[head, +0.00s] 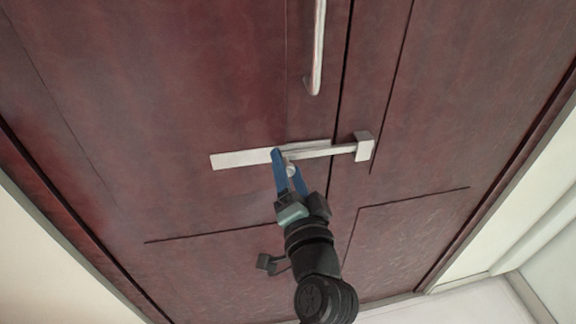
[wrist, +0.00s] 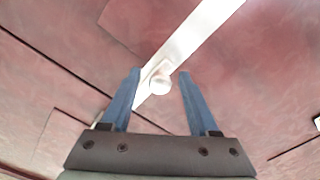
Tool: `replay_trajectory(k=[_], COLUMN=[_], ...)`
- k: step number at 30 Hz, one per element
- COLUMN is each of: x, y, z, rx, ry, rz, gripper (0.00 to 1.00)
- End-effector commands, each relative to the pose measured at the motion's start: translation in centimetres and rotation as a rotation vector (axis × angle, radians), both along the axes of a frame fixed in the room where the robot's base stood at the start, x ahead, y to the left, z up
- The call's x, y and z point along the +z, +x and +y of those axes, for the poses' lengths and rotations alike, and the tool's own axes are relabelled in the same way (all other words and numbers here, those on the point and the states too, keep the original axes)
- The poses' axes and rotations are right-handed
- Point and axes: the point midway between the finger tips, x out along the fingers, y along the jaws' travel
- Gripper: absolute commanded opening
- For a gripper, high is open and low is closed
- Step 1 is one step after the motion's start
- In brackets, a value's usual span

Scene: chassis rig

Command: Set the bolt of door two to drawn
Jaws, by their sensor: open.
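The bolt is a pale metal bar (head: 325,152) on a long flat backplate (head: 238,159) fixed to a dark red door. In the head view the bar spans the seam between two door panels and reaches the block-shaped keeper (head: 364,146) on the right. My gripper (head: 287,160) is open at the bolt's round knob (head: 291,170). In the wrist view the knob (wrist: 160,84) sits between the two blue fingers of my gripper (wrist: 160,74), with a visible gap on each side. The backplate (wrist: 198,32) runs diagonally behind it. No door number is visible.
A vertical pull handle (head: 316,55) stands out from the door above the bolt. A small dark block (head: 266,262) shows lower left of my wrist; I cannot tell what it is. The door face (head: 150,90) left of the bolt is clear.

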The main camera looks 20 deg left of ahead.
Motion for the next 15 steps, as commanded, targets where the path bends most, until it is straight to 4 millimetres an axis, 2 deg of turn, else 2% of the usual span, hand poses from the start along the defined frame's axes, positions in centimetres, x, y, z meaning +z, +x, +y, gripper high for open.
replay_trajectory(k=[9,11,15], x=[0.00,0.00,0.01], y=[0.28,0.27,0.26], z=[0.21,0.20,0.18], rx=[0.000,0.000,0.000], ry=[0.000,0.000,0.000], rz=[0.000,0.000,0.000], gripper=[0.61,0.52,0.27])
